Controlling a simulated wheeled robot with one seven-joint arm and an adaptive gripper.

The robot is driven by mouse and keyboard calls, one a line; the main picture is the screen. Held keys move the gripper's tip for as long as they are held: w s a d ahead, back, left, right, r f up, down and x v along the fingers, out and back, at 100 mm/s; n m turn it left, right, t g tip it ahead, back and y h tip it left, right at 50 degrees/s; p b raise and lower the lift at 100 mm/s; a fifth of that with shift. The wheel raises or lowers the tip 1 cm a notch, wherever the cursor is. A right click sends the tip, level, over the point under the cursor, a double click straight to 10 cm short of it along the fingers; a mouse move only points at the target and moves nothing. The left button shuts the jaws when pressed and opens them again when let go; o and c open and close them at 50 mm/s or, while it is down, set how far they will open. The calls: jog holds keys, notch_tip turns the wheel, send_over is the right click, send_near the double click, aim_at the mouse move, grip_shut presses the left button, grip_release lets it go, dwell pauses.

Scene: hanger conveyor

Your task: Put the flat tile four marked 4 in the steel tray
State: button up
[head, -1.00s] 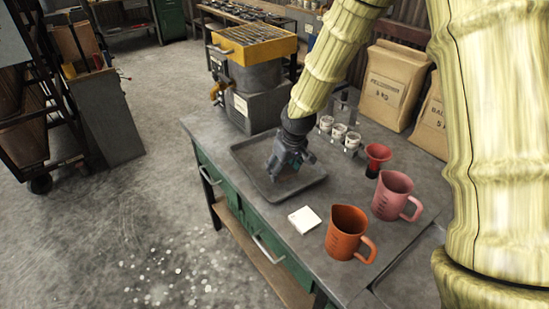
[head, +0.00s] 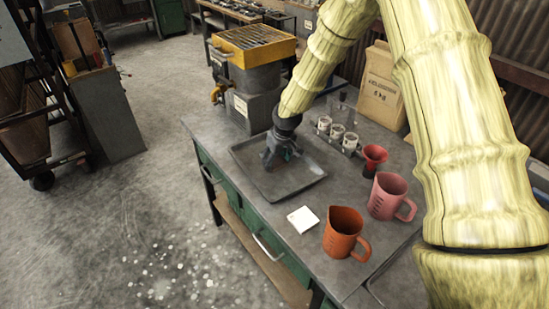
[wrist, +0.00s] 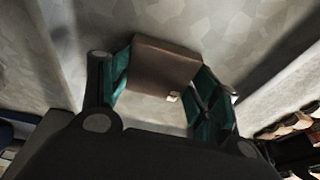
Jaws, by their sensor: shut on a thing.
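My gripper (head: 278,157) is over the dark steel tray (head: 296,178) on the workbench. In the wrist view, my gripper (wrist: 165,85) has its green-lined fingers on either side of a brown flat tile (wrist: 160,62). A small pale patch shows at the tile's near edge; I cannot read a 4 on it. The tile's height above the tray floor is hard to tell. A white flat tile (head: 303,220) lies on the bench just in front of the tray, its marking too small to read.
An orange jug (head: 343,235), a pink jug (head: 387,198) and a red funnel (head: 374,158) stand right of the tray. White cups in a rack (head: 337,133) stand behind it. A yellow-topped machine (head: 250,75) stands at the back left. The bench front edge is clear.

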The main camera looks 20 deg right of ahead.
jog(key=shift+f, duration=0.2)
jog(key=shift+f, duration=0.1)
jog(key=o, duration=1.2)
jog(key=shift+b+v, duration=1.3)
jog(key=shift+v, duration=4.85)
jog(key=shift+f, duration=0.1)
